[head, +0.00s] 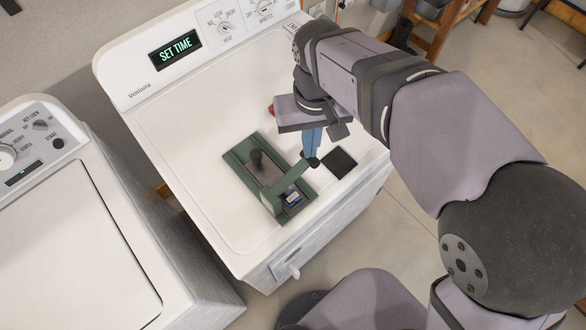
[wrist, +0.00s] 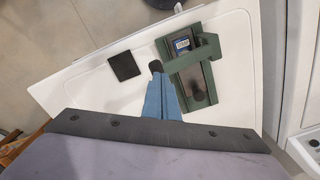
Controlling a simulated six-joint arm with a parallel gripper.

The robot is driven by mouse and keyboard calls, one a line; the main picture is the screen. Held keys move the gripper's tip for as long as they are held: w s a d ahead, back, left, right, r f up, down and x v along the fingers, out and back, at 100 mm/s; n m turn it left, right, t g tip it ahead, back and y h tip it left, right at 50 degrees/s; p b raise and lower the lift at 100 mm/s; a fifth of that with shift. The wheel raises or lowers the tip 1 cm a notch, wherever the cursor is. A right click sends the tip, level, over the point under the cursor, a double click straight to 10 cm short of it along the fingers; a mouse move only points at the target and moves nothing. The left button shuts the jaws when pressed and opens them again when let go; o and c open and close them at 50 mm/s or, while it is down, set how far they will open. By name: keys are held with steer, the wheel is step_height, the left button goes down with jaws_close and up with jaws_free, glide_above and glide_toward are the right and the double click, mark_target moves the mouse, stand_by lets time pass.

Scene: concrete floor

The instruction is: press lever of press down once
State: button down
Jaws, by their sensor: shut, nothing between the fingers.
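The press has a green base (head: 236,157) and lies on top of the white dryer; it also shows in the wrist view (wrist: 205,75). A dark round knob (head: 256,157) stands on its base. A green lever (head: 288,181) reaches sideways from the press to a black end knob (head: 313,162). My gripper (head: 312,152) has blue fingers, shut and empty, pointing down at this end knob. In the wrist view my fingertips (wrist: 157,79) overlap the lower part of the end knob (wrist: 155,66). I cannot tell whether they touch it.
A black square pad (head: 340,163) lies on the dryer beside the lever end. A small blue labelled piece (head: 292,198) sits on the press. A red object (head: 271,110) is partly hidden behind my gripper. The dryer's control panel (head: 185,45) rises behind; a washer (head: 70,230) stands left.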

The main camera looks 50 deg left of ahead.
steer(key=shift+r+p, duration=2.25)
steer(key=shift+r, duration=0.25)
steer(key=w+d+f+m, duration=0.25)
steer(key=w+d, duration=0.35)
steer(key=d, duration=0.3)
steer(key=w+d+f+m, duration=0.1)
steer(key=w+d+m, duration=0.2)
steer(key=w+d, duration=0.45)
steer(key=s+d+f+m, duration=0.1)
steer(key=s+d+m, duration=0.1)
steer(key=d, duration=0.6)
steer(key=s+d+f+m+b, duration=0.1)
steer(key=s+d+f+m, duration=0.1)
steer(key=d, duration=0.6)
steer(key=s+d+f+m, duration=0.2)
steer(key=d, duration=0.6)
steer(key=shift+s+f+b, duration=0.2)
steer(key=shift+f+b, duration=0.05)
steer(key=shift+b, duration=0.05)
steer(key=shift+m, duration=0.25)
